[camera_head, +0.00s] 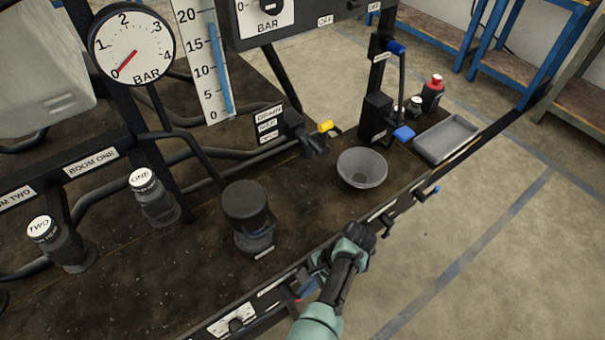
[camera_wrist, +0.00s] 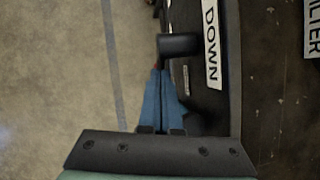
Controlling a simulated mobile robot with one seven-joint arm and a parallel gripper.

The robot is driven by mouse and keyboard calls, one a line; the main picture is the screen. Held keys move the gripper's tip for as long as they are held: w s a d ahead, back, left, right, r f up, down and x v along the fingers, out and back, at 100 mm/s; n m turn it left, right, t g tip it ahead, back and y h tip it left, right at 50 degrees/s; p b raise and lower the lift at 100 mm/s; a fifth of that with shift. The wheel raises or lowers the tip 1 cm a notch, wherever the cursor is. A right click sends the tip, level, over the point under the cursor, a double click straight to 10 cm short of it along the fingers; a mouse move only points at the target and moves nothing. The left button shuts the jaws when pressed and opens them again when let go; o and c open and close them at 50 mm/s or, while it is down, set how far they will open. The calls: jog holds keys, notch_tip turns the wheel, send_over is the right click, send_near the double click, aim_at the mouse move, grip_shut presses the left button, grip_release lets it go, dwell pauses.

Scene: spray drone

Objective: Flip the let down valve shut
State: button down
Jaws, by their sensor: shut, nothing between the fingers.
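The let down valve shows in the wrist view as a black cylindrical stub (camera_wrist: 180,45) on the panel edge, beside a white label (camera_wrist: 212,42) reading DOWN. A small red bit shows just below the stub. My gripper (camera_wrist: 161,72) has its two blue fingers together and empty, with the tips right at the stub and this red bit. Whether they touch cannot be told. In the head view my gripper (camera_head: 305,289) is low against the front edge of the bench. My arm hides much of the valve there, and its handle position is unclear.
The dark bench (camera_head: 150,265) carries a black filter housing (camera_head: 247,215), a grey funnel (camera_head: 362,167), a metal tray (camera_head: 446,138) and a yellow-handled drain valve (camera_head: 325,127). More valves line the front edge to the right. The floor (camera_head: 480,250) in front is clear.

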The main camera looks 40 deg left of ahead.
jog(key=shift+s+f, duration=0.3)
jog(key=shift+f, duration=0.4)
dwell(0.4)
dwell(1.3)
